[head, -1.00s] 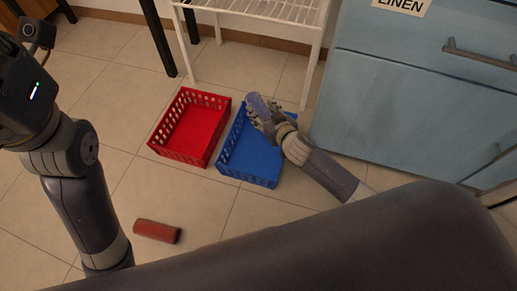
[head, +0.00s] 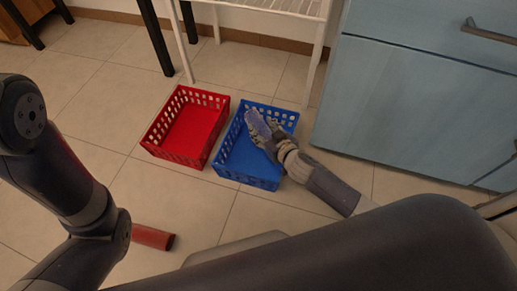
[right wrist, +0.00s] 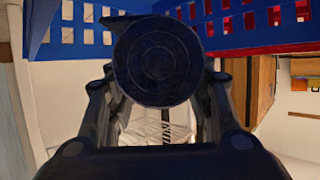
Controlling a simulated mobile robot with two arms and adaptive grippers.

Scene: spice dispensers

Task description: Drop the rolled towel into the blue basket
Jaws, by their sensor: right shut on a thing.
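A blue-purple rolled towel (head: 257,123) is held in my right gripper (head: 268,138), over or within the blue basket (head: 233,172). I cannot tell whether it touches the basket. In the right wrist view the towel's round, spiral end (right wrist: 157,58) sits between the fingers of my right gripper (right wrist: 157,85). Perforated walls of the blue basket (right wrist: 75,40) show behind it there. A red rolled towel (head: 153,237) lies on the floor, partly hidden by my left arm. My left gripper is out of the head view.
A red basket (head: 160,153) stands just left of the blue one. A white rack (head: 183,50) stands behind them, and a blue cabinet (head: 400,110) is to the right. Tiled floor is open in front of the baskets.

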